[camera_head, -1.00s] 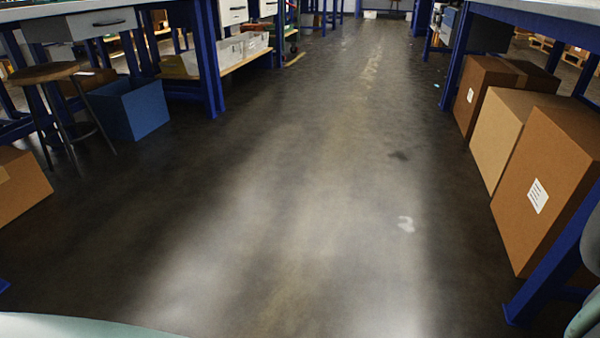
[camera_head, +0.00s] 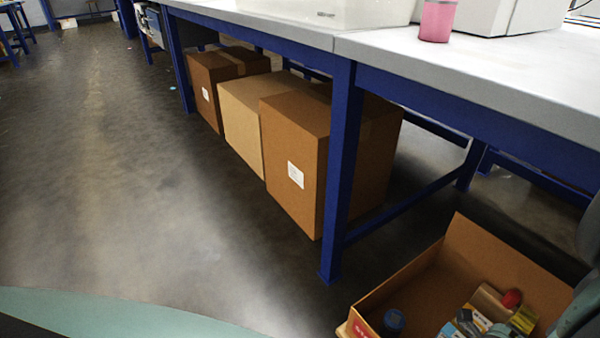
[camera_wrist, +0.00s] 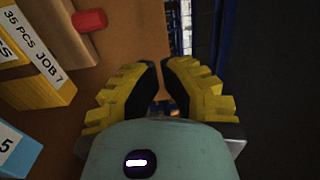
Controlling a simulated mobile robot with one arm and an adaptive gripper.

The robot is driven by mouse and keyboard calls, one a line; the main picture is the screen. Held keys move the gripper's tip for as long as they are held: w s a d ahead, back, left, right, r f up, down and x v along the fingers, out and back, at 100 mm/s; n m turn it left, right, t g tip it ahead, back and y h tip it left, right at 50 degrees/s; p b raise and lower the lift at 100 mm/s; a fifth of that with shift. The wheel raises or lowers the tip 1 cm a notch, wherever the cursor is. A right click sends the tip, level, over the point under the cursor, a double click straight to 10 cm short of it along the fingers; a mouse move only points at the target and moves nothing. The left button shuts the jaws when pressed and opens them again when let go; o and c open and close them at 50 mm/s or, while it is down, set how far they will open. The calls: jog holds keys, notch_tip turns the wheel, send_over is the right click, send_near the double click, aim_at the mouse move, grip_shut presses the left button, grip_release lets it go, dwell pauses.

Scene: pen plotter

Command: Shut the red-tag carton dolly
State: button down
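An open brown carton (camera_head: 398,300) stands on the floor at the lower right of the head view, with a red tag (camera_head: 362,328) low on its near left side. Its bottom edge is cut off, so any dolly base is mostly hidden. One flap stands raised at the back. Inside lie a dark blue round item, a red item and several mixed pieces. In the wrist view my gripper (camera_wrist: 161,66) has its yellow-and-black fingertips almost together, with nothing seen between them. It is over a brown surface. The head view does not show the fingers.
A blue-legged bench (camera_head: 342,170) stands behind the carton, with cartons (camera_head: 290,160) under it. The floor to the left is clear. The wrist view shows yellow labelled boxes (camera_wrist: 40,95), a red cylinder (camera_wrist: 90,21) and a blue box (camera_wrist: 14,148).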

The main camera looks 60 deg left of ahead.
aim_at(553, 280)
jog(key=w+b, duration=0.2)
jog(key=w, duration=0.2)
jog(key=w+b, duration=0.3)
jog(key=w, duration=0.1)
jog(key=w+b, duration=0.2)
jog(key=w, duration=0.2)
jog(key=shift+w+d+f, duration=0.15)
jog(key=shift+w+d, duration=0.05)
jog(key=shift+d, duration=0.05)
jog(key=shift+w+b, duration=0.65)
jog(key=shift+w, duration=0.05)
jog(key=shift+w, duration=0.15)
